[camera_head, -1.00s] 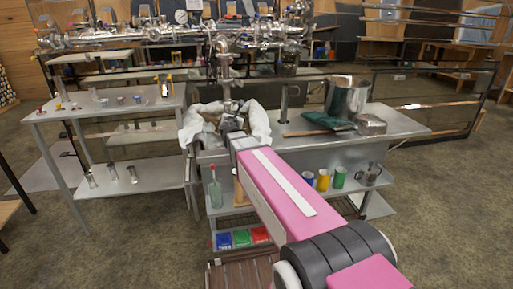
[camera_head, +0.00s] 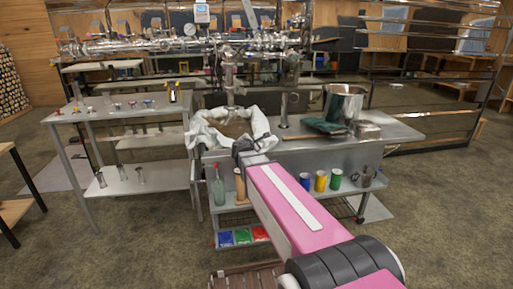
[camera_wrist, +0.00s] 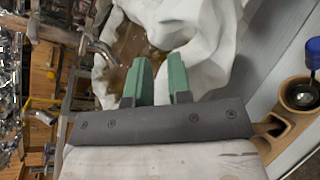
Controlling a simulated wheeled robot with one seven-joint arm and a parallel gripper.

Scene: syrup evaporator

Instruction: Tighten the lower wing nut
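My gripper (camera_head: 243,145) is in front of the white cloth-lined basin in the head view. In the wrist view its two green fingers (camera_wrist: 160,82) stand apart with nothing visible between them. A vertical metal pipe (camera_head: 229,75) with fittings rises behind the basin, below the evaporator piping (camera_head: 180,40). In the wrist view a metal fitting (camera_wrist: 92,38) shows left of the fingers, apart from them. I cannot make out the lower wing nut for certain in either view.
White cloth (camera_head: 205,130) hangs over the basin rim and lies beyond my fingers. A steel pot (camera_head: 343,102) and dark green cloth stand on the counter (camera_head: 395,130) at right. Shelves with small items (camera_head: 115,110) stand at left.

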